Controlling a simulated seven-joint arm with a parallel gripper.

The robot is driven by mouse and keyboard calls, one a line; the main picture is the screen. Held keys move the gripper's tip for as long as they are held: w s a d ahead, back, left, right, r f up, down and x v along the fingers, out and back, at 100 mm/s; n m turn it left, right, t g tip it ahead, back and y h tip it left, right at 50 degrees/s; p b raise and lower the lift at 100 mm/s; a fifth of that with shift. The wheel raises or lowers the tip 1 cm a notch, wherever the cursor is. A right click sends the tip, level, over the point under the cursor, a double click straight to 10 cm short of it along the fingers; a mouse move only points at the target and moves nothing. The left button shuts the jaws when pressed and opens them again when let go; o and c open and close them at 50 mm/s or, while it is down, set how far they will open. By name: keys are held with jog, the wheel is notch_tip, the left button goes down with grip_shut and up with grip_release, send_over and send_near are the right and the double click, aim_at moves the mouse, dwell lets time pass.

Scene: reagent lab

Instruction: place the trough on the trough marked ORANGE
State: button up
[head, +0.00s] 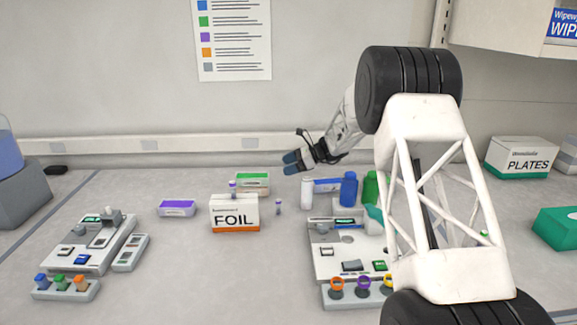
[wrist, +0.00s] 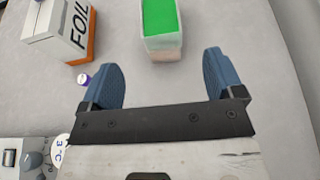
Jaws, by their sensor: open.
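In the head view, a trough with green contents (head: 253,180) stands behind the FOIL box. A trough with purple contents (head: 177,209) stands left of the box, and a blue-marked trough (head: 328,186) is partly hidden behind bottles. My gripper (head: 292,163) is above the bench, right of the green trough. In the wrist view, my gripper (wrist: 160,62) is open and empty, and the green trough (wrist: 161,28) lies just beyond the gap between the fingertips. Its near wall looks pale with a pinkish tint low down. I cannot make out a trough clearly marked orange.
The FOIL box (head: 234,214) has an orange base and stands close by; a purple-capped vial (head: 278,206) is beside it. A white bottle (head: 307,193) and a blue bottle (head: 348,190) stand to the right. The bench around the purple trough is clear.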

dwell(0.4)
jog(key=s+d+r+n+h, duration=0.25)
jog(key=s+r, duration=0.25)
jog(key=s, duration=0.6)
jog(key=s+d+r+n+h, duration=0.1)
jog(key=s+r+n+h, duration=0.3)
jog(key=s, duration=0.7)
jog(key=s+d+r+n+h, duration=0.15)
jog(key=s+r, duration=0.35)
jog(key=s, duration=0.7)
jog(key=s+d+f+n+t+h, duration=0.1)
jog(key=s+d+n+h, duration=0.1)
jog(key=s, duration=0.9)
jog(key=s+d+f+n+h, duration=0.1)
jog(key=s+d+n, duration=0.3)
jog(key=s, duration=0.6)
jog(key=s+d+f+n+t+h, duration=0.1)
jog(key=s+d+n+h, duration=0.1)
jog(key=s, duration=0.9)
jog(key=shift+s+d+f+n+t+h, duration=0.35)
jog(key=shift+d+n, duration=0.3)
jog(key=shift+n, duration=0.25)
